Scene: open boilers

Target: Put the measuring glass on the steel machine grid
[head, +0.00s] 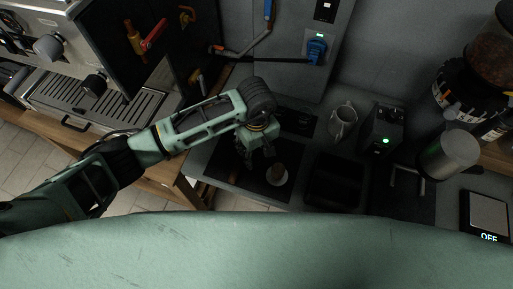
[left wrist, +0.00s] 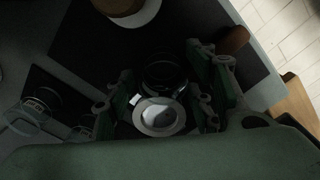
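My left gripper (head: 260,156) points down over the dark mat in the head view, its fingers spread. In the left wrist view, my left gripper (left wrist: 163,92) has one finger on each side of a round, glassy object (left wrist: 160,116) with a pale rim, which looks like the measuring glass. I see no clear contact between fingers and glass. The glass is not distinct in the head view. The steel machine (head: 40,45) stands at the upper left, with its slatted grid (head: 95,97) at its front. My right gripper is not in view.
A brown cup on a white saucer (head: 277,177) stands close to the gripper; the saucer also shows in the wrist view (left wrist: 148,14). A pitcher (head: 342,123), a black tray (head: 335,183) and a coffee grinder (head: 480,75) are to the right. A dark panel with a red-handled valve (head: 150,40) stands beside the machine.

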